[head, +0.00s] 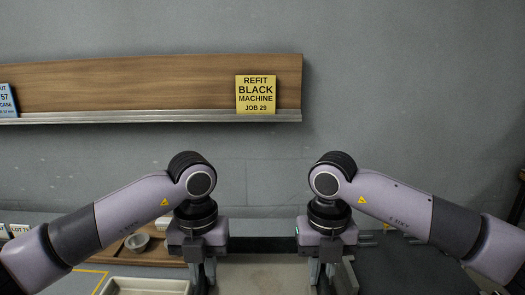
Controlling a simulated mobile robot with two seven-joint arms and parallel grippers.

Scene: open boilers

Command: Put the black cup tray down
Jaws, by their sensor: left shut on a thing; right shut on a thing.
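My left gripper (204,276) and my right gripper (322,275) both point down at the bottom of the head view, side by side with a gap between them. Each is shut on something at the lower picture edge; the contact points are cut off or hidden. Between them shows a dark straight band (262,243) with a paler grey-beige surface below it. The band looks like the far edge of the black cup tray, but most of it is out of view. I cannot tell whether it touches anything beneath.
A dark surface (420,262) lies right. A yellow card (256,95) reading "REFIT BLACK MACHINE JOB 29" stands on the wall shelf (150,85).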

